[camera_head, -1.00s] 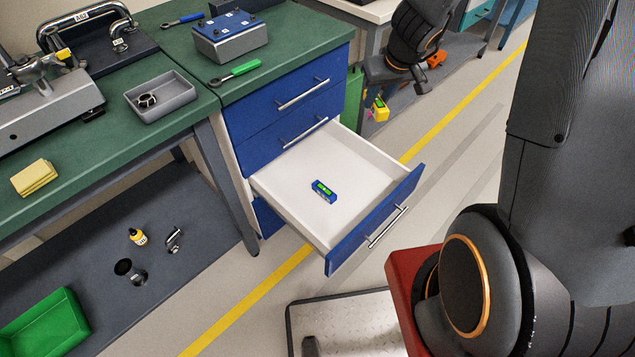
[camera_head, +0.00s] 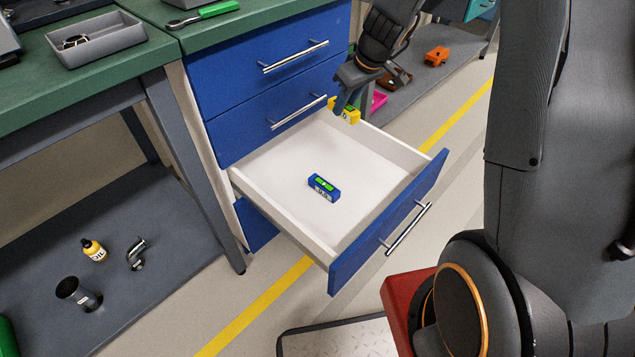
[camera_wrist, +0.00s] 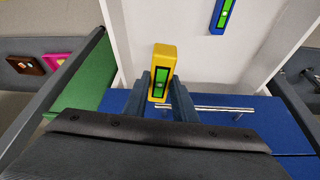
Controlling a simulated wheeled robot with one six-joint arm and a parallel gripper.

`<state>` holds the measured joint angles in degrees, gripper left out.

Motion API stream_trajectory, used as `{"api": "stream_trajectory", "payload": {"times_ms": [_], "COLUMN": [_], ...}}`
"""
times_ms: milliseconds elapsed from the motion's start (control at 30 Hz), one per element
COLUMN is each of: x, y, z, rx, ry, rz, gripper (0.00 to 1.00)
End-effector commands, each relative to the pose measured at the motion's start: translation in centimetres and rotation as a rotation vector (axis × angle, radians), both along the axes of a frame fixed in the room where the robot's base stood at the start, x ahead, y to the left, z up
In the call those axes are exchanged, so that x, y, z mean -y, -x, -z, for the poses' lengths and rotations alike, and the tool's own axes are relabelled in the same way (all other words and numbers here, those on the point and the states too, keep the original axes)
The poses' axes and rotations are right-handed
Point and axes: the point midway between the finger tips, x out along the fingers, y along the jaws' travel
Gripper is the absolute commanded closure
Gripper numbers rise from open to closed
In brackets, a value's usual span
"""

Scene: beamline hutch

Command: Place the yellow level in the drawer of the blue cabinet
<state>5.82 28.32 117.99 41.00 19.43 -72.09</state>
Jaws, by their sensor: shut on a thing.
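My gripper (camera_wrist: 160,98) is shut on the yellow level (camera_wrist: 163,59), which has a green window and shows between the two fingers in the wrist view. In the head view the yellow level (camera_head: 345,110) is at the back right edge of the open drawer, partly hidden by my gripper (camera_head: 350,97). The blue cabinet (camera_head: 245,70) has one drawer (camera_head: 363,190) pulled out. A blue level (camera_head: 324,188) with a green window lies on the white drawer floor. It also shows at the top of the wrist view (camera_wrist: 222,14).
The cabinet's upper drawers with bar handles (camera_head: 295,57) are shut. Most of the open drawer's floor is bare. A green bench (camera_head: 60,100) with a grey tray (camera_head: 96,40) stands to the left. An orange object (camera_head: 436,56) lies on a shelf behind.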

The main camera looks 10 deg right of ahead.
Motion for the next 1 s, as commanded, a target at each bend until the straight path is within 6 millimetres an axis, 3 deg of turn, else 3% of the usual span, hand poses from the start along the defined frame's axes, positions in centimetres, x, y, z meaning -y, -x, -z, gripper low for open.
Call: {"api": "stream_trajectory", "payload": {"times_ms": [33, 200, 533, 800, 1000], "x": [-0.2, -0.6, -1.0, -1.1, -1.0], "y": [-0.8, -2.1, -3.2, -3.2, -3.2], "z": [1.8, 4.6, 7.2, 11.8, 13.5], "rx": [0.001, 0.001, 0.001, -0.002, 0.0], "ry": [0.0, -0.001, -0.001, -0.001, 0.0], "rz": [-0.017, -0.07, -0.12, -0.122, -0.122], "gripper": [1.0, 1.0, 1.0, 1.0, 1.0]}}
